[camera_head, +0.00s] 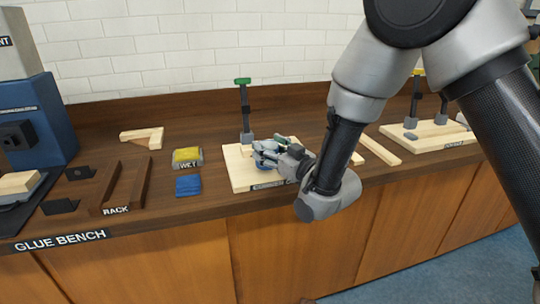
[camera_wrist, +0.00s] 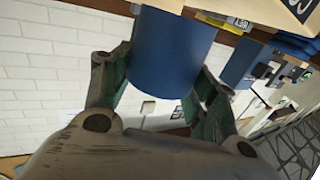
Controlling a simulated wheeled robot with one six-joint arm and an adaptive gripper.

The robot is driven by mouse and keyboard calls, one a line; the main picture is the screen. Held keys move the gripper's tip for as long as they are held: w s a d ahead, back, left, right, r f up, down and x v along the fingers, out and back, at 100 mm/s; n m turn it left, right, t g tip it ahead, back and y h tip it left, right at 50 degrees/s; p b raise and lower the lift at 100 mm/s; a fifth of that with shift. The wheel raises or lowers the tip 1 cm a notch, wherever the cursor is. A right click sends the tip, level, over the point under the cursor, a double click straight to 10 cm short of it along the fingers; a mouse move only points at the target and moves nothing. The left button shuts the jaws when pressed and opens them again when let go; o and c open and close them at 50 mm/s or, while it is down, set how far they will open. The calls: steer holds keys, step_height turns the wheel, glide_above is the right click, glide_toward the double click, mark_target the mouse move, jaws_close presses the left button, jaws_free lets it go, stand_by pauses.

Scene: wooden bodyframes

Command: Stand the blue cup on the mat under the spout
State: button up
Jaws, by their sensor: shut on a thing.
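My gripper (camera_head: 270,155) is shut on the blue cup (camera_wrist: 170,50), which fills the space between its fingers in the wrist view. In the head view only a little of the cup shows below the fingers, over the pale wooden board at mid-bench; whether it touches the board I cannot tell. The blue machine (camera_head: 48,115) stands at the far left, with a black spout (camera_head: 15,135) on its front. Below the spout is a dark flat base (camera_head: 25,212), which looks like the mat. A pale wooden block (camera_head: 18,182) lies there, under the spout.
The pale board (camera_head: 242,180) carries a green-topped clamp (camera_head: 244,100). Left of it are a yellow sponge marked WET (camera_head: 187,155), a blue cloth (camera_head: 188,186), a wooden corner piece (camera_head: 143,137) and the dark rack (camera_head: 125,188). More clamps and wood lie at right.

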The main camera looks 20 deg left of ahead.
steer(key=shift+f, duration=1.05)
steer(key=shift+f, duration=0.1)
steer(key=o, duration=1.1)
